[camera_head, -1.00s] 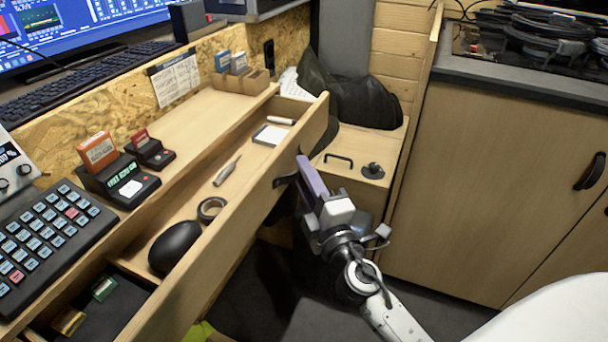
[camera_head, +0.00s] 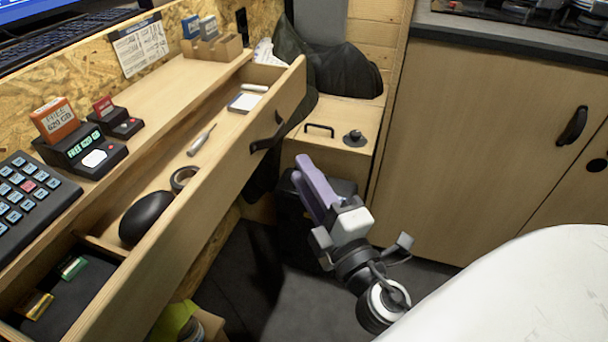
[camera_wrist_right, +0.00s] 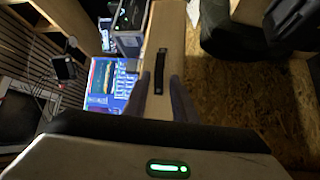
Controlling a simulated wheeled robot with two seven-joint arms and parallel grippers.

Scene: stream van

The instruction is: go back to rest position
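My right gripper (camera_head: 311,173) is in the head view, in front of the drawer and to the right of its handle. Its two purple fingers are apart with nothing between them; the right wrist view also shows the gripper (camera_wrist_right: 158,90) open. The long wooden drawer (camera_head: 218,184) under the desk is pulled open. Its black handle (camera_head: 267,135) is clear of the fingers in the head view. My left gripper is not in view.
The drawer holds a black mouse (camera_head: 146,217), a tape roll (camera_head: 183,178) and small items. A wooden box (camera_head: 329,138) with a black knob stands behind my gripper. A wooden cabinet (camera_head: 470,150) is at right. Dark floor (camera_head: 275,300) is clear below.

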